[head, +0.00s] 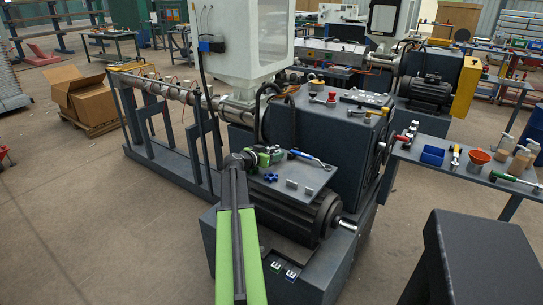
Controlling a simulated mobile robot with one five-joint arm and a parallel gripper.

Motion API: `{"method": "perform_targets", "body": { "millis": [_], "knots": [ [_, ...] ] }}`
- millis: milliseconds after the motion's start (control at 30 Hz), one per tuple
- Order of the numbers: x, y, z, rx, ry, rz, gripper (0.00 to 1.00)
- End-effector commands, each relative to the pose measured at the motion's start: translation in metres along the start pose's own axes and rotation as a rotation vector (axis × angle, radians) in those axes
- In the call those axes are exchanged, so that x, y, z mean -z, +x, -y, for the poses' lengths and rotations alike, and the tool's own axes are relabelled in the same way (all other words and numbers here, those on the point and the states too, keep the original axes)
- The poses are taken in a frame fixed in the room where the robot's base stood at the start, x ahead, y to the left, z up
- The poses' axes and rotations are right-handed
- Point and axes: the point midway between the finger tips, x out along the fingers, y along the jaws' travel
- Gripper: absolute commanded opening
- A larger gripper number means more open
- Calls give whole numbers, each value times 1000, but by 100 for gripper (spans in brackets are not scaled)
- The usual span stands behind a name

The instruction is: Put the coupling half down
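My arm reaches up from the bottom, and my gripper (266,156) is over the left back part of a grey plate (319,178) on top of the dark motor. It is small and partly hidden by my own arm, so I cannot tell whether its fingers are open or shut, or whether they hold a coupling half. Two small silver pieces (291,183) stand on the plate; I cannot tell whether either is a coupling half. A bare silver shaft end (347,225) sticks out of the motor (300,222) to the right.
A blue star-shaped part (270,177) and a blue-handled tool (306,156) lie on the plate. The big grey machine housing (335,133) stands right behind. A side table at right holds a blue bin (432,156), an orange funnel (479,157) and bottles. A dark stand (480,252) is at lower right.

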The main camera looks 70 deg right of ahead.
Motion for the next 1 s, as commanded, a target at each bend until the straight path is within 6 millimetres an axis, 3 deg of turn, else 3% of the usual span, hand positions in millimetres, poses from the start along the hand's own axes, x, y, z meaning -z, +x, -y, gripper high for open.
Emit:
{"method": "perform_targets", "body": {
  "millis": [33, 133, 500, 800, 1000],
  "knots": [
    [0, 0, 0, 0, 0, 0, 64],
    [0, 0, 0, 0, 0, 0, 76],
    [6, -4, 0, 1, 0, 0, 76],
    [7, -76, -2, 3, -1, 0, 76],
    [5, -112, 0, 3, -1, 0, 76]
  ]
}}
